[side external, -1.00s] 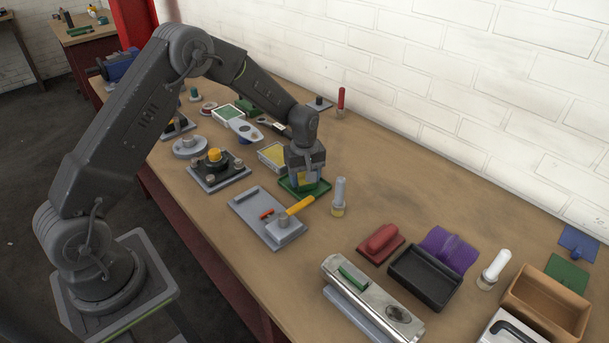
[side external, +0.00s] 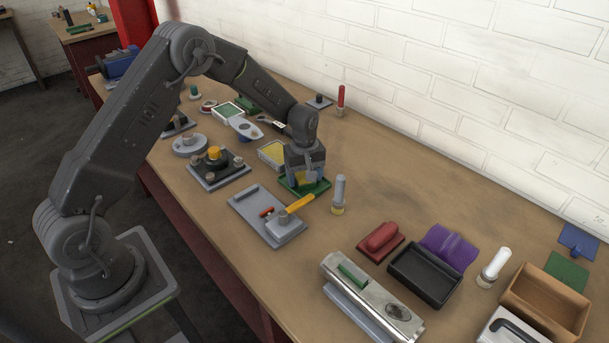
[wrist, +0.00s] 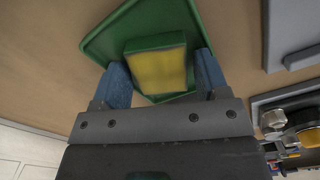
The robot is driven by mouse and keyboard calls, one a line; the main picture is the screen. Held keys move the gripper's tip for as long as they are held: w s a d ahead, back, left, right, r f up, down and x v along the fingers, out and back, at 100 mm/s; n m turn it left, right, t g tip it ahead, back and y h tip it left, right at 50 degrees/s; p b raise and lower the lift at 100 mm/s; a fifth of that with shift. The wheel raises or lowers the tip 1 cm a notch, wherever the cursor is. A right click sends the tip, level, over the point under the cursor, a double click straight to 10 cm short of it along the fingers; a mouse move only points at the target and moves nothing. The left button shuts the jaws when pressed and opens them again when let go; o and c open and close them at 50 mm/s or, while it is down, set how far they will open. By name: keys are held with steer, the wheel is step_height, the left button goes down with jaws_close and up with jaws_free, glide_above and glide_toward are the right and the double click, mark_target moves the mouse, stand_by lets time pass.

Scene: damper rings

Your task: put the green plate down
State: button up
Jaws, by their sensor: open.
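The green plate (side external: 318,190) looks flat on the wooden table, under my gripper (side external: 306,178). In the wrist view the plate (wrist: 101,42) has a raised green block with a yellow top (wrist: 158,68) in its middle. My gripper's two blue fingers (wrist: 163,78) stand on either side of this block. The jaws are open, with a narrow gap showing by the block. The plate's near corner is partly hidden behind my gripper in the wrist view.
A box with a yellow inside (side external: 272,155) is close behind. Bare table (side external: 400,185) lies further right.

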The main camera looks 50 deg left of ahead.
step_height(320, 180, up, 14)
stand_by(0.4)
steer(key=shift+f, duration=0.1)
jaws_close()
stand_by(0.8)
stand_by(0.7)
steer(key=s+d+r+m+t, duration=0.25)
steer(key=s+r+m, duration=0.35)
steer(key=s, duration=0.4)
steer(key=s+d+r+m+t, duration=0.2)
steer(key=s+d+r+m, duration=0.15)
steer(key=s+r, duration=0.6)
steer(key=s+d+f+m+t, duration=0.1)
steer(key=s+m, duration=0.3)
steer(key=s, duration=0.5)
steer(key=shift+s+d+f, duration=0.35)
steer(key=shift+d+f, duration=0.05)
steer(key=shift+f, duration=0.25)
